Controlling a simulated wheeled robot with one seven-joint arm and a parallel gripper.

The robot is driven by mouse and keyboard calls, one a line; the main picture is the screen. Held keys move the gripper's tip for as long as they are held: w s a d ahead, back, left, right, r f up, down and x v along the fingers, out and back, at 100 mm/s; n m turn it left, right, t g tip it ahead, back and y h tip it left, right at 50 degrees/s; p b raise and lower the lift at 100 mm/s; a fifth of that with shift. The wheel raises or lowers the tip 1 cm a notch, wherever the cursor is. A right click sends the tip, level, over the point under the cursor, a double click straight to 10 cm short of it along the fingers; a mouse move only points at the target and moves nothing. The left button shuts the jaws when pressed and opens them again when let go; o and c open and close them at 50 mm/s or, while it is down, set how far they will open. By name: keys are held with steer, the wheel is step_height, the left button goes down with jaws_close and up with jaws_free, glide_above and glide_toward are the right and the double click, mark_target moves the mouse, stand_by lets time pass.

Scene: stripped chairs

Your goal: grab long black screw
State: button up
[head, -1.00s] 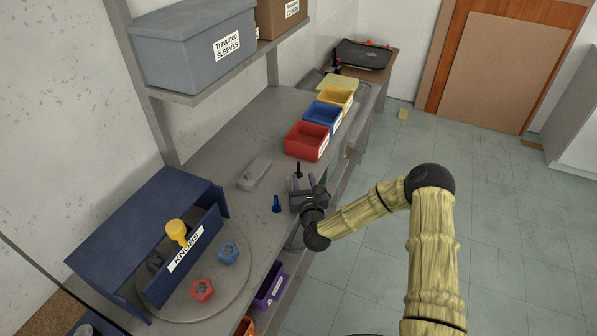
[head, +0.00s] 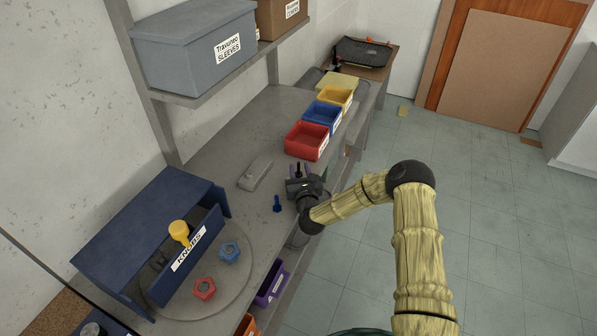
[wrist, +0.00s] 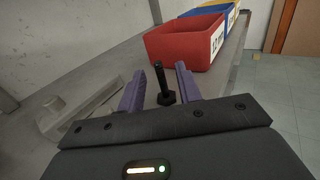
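The long black screw (wrist: 161,84) stands upright on its wide head on the grey bench, between the two purple fingers in the wrist view. In the head view its dark shaft (head: 298,169) shows just beyond my gripper (head: 302,181). My gripper also shows in the wrist view (wrist: 158,88). It is open, low over the bench, with one finger on each side of the screw and a visible gap on both sides. A short blue screw (head: 277,204) stands on the bench to the left of my gripper.
Red (head: 306,141), blue (head: 322,117) and yellow (head: 335,97) bins line the bench's right edge beyond my gripper. A grey tool-like object (head: 255,174) lies to the left. A blue knob drawer unit (head: 150,225) and red (head: 204,288) and blue (head: 229,252) knobs are nearer.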

jaws_close()
steer(key=shift+r, duration=0.1)
step_height(320, 180, up, 10)
steer(key=b, duration=0.2)
stand_by(0.5)
stand_by(0.4)
